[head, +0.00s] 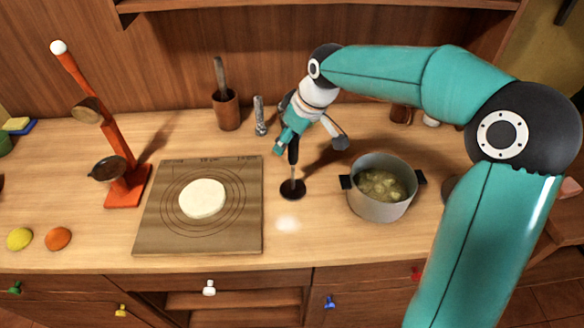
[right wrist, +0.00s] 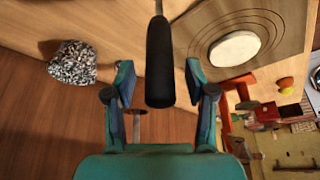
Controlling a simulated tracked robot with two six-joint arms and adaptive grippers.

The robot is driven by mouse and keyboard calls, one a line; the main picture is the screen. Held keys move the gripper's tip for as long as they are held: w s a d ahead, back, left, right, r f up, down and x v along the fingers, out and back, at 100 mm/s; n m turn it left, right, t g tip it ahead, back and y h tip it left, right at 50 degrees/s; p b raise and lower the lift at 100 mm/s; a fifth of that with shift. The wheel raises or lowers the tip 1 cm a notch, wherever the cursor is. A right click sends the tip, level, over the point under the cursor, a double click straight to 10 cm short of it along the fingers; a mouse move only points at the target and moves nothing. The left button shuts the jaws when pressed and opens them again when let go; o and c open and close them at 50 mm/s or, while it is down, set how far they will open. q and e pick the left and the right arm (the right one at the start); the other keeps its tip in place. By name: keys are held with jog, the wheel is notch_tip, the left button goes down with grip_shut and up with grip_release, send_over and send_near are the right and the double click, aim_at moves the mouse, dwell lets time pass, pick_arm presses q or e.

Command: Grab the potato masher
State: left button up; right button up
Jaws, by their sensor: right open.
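The potato masher stands upright on the wooden counter in the head view, with a black handle (head: 293,150), a thin metal shaft and a dark round foot (head: 292,190). My right gripper (head: 310,141) is at its upper end, above the counter. In the right wrist view the black handle (right wrist: 160,50) reaches between the two parted fingers of my right gripper (right wrist: 160,84). Gaps show on both sides of the handle, so the fingers are open and not closed on it. My left gripper is not in view.
A grey pot (head: 380,205) with potatoes stands right of the masher. A pastry board (head: 160,235) with a round of dough (head: 202,198) lies to the left. A wooden cup (head: 226,110) and a grey speckled shaker (head: 260,115) stand behind. An orange stand (head: 125,185) is further left.

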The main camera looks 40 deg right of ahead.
grip_shut()
jog(key=shift+w+r, duration=0.1)
jog(key=shift+r, duration=0.1)
dwell(0.4)
